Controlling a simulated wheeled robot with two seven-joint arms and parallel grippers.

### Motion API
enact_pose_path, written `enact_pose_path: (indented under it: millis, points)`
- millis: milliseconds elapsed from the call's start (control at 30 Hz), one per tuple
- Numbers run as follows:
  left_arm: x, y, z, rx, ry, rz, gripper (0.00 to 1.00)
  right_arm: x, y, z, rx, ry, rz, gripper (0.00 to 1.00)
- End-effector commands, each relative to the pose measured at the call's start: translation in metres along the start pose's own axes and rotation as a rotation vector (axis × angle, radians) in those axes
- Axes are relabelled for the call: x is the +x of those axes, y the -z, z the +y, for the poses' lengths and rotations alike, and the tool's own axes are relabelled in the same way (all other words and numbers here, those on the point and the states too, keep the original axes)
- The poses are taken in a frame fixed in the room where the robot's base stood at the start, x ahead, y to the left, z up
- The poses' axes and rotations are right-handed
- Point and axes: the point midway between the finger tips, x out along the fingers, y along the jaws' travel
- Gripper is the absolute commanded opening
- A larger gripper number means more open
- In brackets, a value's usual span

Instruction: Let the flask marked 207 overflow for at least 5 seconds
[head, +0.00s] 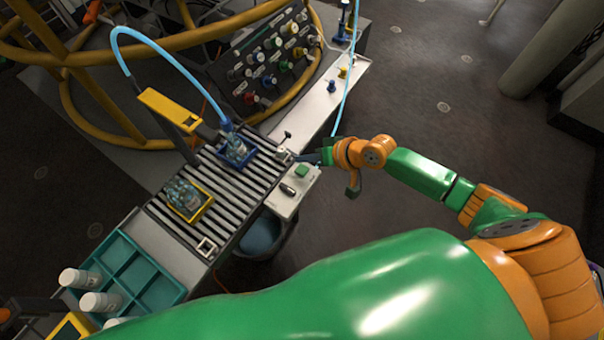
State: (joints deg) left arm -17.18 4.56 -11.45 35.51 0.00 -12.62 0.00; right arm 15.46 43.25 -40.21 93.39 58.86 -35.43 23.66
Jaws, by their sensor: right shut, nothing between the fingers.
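A clear flask (233,146) stands in a blue holder (246,163) on the slatted roller conveyor (227,185), under the end of a light-blue hose (172,60). Several clear flasks (182,192) stand in a yellow crate (208,205) nearer on the conveyor. No number such as 207 is readable on any flask, and I cannot tell whether liquid overflows. My right gripper (322,157) is shut and empty beside a small pale control box (297,204) with a green button (301,171). I cannot tell whether it touches the box. My left gripper is not in view.
A yellow arm (170,109) overhangs the conveyor. A dark panel of coloured knobs (270,65) stands behind it, inside yellow pipe rails. A teal compartment tray (128,272) with white containers (80,278) is at lower left.

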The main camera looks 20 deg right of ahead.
Motion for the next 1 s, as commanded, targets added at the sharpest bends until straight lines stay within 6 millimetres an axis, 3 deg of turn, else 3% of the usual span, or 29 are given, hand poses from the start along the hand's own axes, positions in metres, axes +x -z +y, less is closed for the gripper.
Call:
enact_pose_path:
  millis: [33,200,1000]
  points:
    - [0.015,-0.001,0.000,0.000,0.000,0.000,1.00,0.011,-0.008,0.008,0.000,0.000,0.000,0.00]
    - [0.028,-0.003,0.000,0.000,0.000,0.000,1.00,0.022,-0.016,0.016,-0.001,0.000,0.000,0.00]
    - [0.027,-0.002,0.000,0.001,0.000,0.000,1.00,0.021,-0.015,0.015,-0.001,0.000,0.000,0.00]
